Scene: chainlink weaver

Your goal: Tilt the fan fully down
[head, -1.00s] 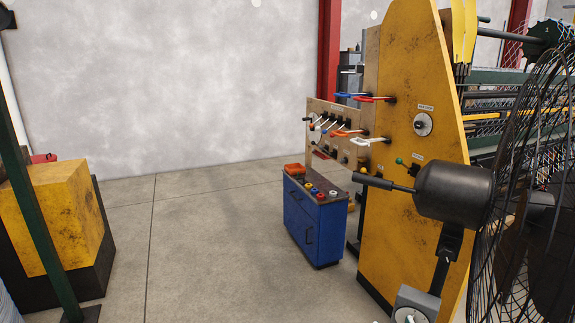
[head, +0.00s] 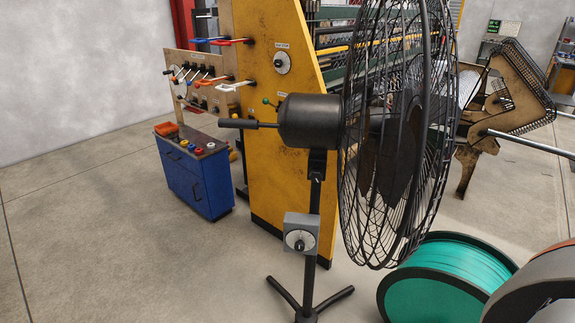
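The pedestal fan (head: 395,130) stands in the middle right of the head view. Its round wire cage is seen nearly edge-on and faces right, close to upright. Behind the cage is a dark motor housing (head: 309,121) with a black rear handle (head: 238,124) pointing left, roughly level. A grey control box with a dial (head: 301,239) sits on the pole, above a black footed base (head: 306,305). Neither of my grippers shows in the head view.
A yellow machine panel (head: 283,185) with levers and a dial stands just behind the fan. A blue cabinet (head: 196,178) is to its left. A teal wire spool (head: 447,279) lies right of the fan's base. The floor at left is clear.

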